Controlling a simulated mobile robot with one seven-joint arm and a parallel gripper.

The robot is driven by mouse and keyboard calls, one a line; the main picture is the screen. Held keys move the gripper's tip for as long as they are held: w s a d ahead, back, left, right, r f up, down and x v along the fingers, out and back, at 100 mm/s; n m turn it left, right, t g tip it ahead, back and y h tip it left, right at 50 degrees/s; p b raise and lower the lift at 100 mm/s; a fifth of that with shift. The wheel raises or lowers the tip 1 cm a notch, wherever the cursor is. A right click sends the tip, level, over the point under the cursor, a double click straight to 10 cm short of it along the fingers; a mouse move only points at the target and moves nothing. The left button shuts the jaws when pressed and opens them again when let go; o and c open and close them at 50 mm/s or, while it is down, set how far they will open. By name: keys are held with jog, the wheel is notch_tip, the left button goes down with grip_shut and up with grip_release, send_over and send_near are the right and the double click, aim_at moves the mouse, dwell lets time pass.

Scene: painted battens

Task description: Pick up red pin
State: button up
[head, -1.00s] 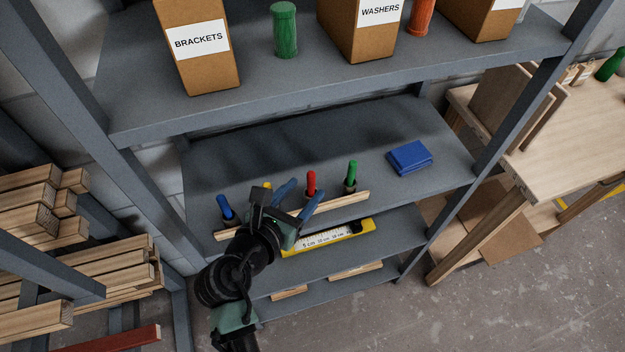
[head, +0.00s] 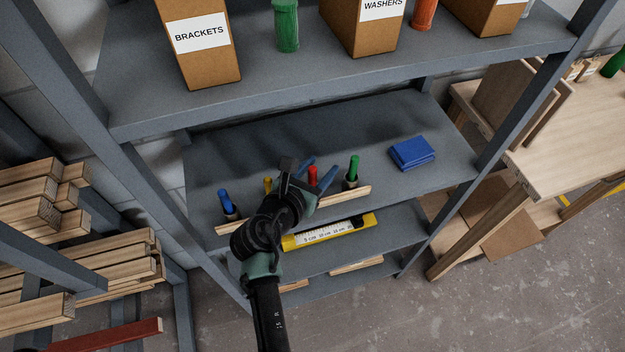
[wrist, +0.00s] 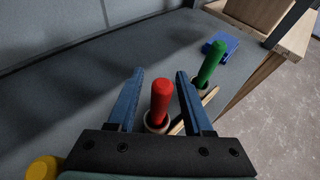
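The red pin (head: 312,175) stands upright in the row of coloured pins on the middle shelf, its lower part hidden by my gripper in the head view. In the wrist view the red pin (wrist: 161,98) rises from a round holder (wrist: 157,122). My gripper (head: 329,162) has two blue fingers, open. In the wrist view the gripper's fingers (wrist: 159,74) lie on either side of the red pin, with visible gaps to it. I see no contact.
A green pin (head: 353,167) stands right of the red one; a yellow pin (head: 267,184) and blue pin (head: 225,200) stand left. A wooden batten (head: 345,196) runs along the front edge. A blue folded cloth (head: 412,153) lies farther right.

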grip_shut()
jog(key=shift+r, duration=0.1)
